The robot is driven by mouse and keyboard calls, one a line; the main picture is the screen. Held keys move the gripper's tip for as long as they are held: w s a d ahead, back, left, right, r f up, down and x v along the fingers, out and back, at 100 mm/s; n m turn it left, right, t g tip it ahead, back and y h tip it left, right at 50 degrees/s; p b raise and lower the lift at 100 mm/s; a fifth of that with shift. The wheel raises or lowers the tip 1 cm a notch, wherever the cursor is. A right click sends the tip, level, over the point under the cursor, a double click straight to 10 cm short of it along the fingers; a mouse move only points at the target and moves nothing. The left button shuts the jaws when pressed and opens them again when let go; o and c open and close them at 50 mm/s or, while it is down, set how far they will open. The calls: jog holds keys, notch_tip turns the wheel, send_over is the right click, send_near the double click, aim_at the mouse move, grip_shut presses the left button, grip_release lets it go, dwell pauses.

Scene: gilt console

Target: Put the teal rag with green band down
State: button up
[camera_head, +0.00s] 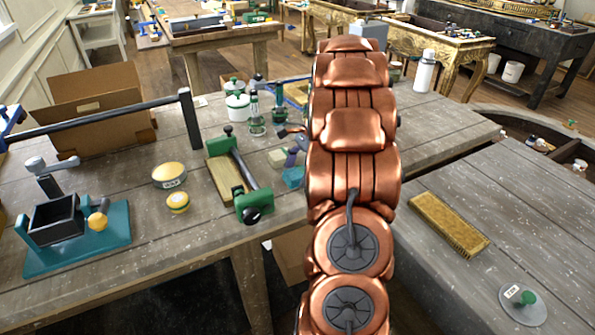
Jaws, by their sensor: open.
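A small teal cloth-like thing (292,177) lies on the grey plank table, just left of my copper arm. It looks like the teal rag, but my arm hides part of it and I cannot make out a green band. My arm rises through the middle of the view and reaches over the table. My gripper is hidden behind the arm, so I cannot see its fingers or whether they touch the rag.
A green-ended clamp on a wooden board (232,178), round tins (169,174) and a teal vise (80,240) stand on the plank table (180,255). A cardboard box (97,110) is behind. A brush (449,224) and round labelled lid (523,303) lie on the right table.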

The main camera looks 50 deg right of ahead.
jog(key=b+v, duration=0.2)
jog(key=v, duration=1)
dwell(0.4)
jog(key=shift+s+r, duration=0.1)
jog(key=shift+r, duration=0.05)
jog(key=s+a+n, duration=0.1)
jog(key=a+n, duration=0.2)
jog(key=a, duration=0.5)
jog(key=s+a+n+g+h, duration=0.1)
jog(key=a+n, duration=0.2)
jog(key=a, duration=0.6)
jog(key=s+a+f+n+g, duration=0.1)
jog(key=a+n, duration=0.3)
jog(key=a, duration=0.4)
jog(key=shift+s+a+h, duration=0.1)
jog(key=shift+a+h, duration=0.2)
jog(key=s+a+f+n+h, duration=0.1)
jog(key=s+a+f+n, duration=0.2)
jog(key=s, duration=0.3)
jog(key=s+a+f+n+h, duration=0.1)
jog(key=s+a+f+n, duration=0.2)
jog(key=s+a+n, duration=0.1)
jog(key=s+a+f+n+g, duration=0.1)
jog(key=s+a+n, duration=0.3)
jog(key=s, duration=0.5)
jog(key=shift+a+f+n+h, duration=0.35)
jog(key=shift+f+n+h, duration=0.05)
jog(key=shift+f, duration=0.5)
jog(key=shift+r, duration=0.15)
